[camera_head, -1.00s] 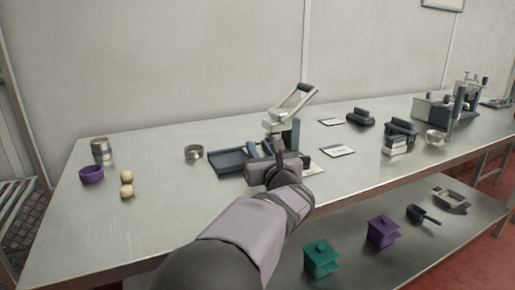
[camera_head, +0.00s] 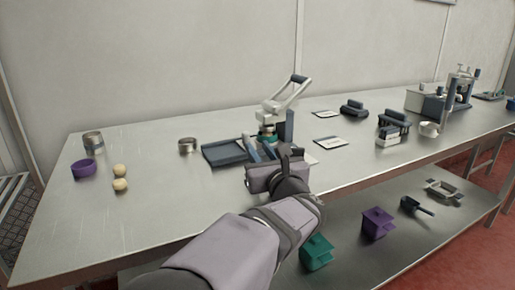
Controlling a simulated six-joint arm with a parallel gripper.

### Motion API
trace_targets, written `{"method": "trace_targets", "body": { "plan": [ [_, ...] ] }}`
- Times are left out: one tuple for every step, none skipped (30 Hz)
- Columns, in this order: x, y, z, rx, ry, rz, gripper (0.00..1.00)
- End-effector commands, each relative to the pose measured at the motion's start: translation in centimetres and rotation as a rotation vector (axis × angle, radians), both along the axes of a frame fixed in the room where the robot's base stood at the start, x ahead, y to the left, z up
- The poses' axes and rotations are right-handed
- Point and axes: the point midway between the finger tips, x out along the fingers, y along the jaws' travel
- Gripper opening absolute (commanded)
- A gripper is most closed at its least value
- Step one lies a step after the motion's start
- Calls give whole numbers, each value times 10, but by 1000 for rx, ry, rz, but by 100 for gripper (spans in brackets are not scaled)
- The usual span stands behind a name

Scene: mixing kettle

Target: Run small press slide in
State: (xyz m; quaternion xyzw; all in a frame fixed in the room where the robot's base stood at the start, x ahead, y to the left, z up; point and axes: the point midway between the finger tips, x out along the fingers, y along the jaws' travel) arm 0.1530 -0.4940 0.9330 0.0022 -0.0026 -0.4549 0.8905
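The small press (camera_head: 270,112) stands mid-table, with its pale lever frame and dark handle (camera_head: 299,79) raised up and to the right. A dark blue tray-like part (camera_head: 222,153) lies at its left. A small green piece (camera_head: 267,138) shows beneath the press head. My gripper (camera_head: 260,150) is in front of the press, its fingers pointing toward the press's lower front. The fingers and my wrist hide the lower front of the press and any slide there. I cannot tell whether the fingers touch anything or how far apart they are.
White cards (camera_head: 330,142) and dark blocks (camera_head: 354,109) lie right. Lidded green (camera_head: 316,252) and purple (camera_head: 377,223) boxes stand on the lower shelf.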

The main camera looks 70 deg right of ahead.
Motion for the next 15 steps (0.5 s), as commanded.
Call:
{"method": "trace_targets", "body": {
  "plan": [
    [-3,3,0,0,0,-2,25],
    [-4,4,0,1,1,-2,25],
    [-5,7,0,0,1,-1,25],
    [-6,8,0,-1,1,-1,25],
    [-7,9,0,-1,1,-1,25],
    [-9,11,0,0,0,-2,25],
    [-10,13,0,0,0,-2,25],
    [-11,14,0,0,0,-3,25],
    [-13,16,0,1,-1,-2,25],
    [-14,18,0,0,0,-1,25],
    [-15,20,0,0,0,-1,25],
    [-16,22,0,-1,1,-1,25],
    [-17,23,0,-1,1,-2,25],
    [-18,24,0,0,1,-2,25],
    [-20,27,0,1,1,-2,25]
  ]
}}
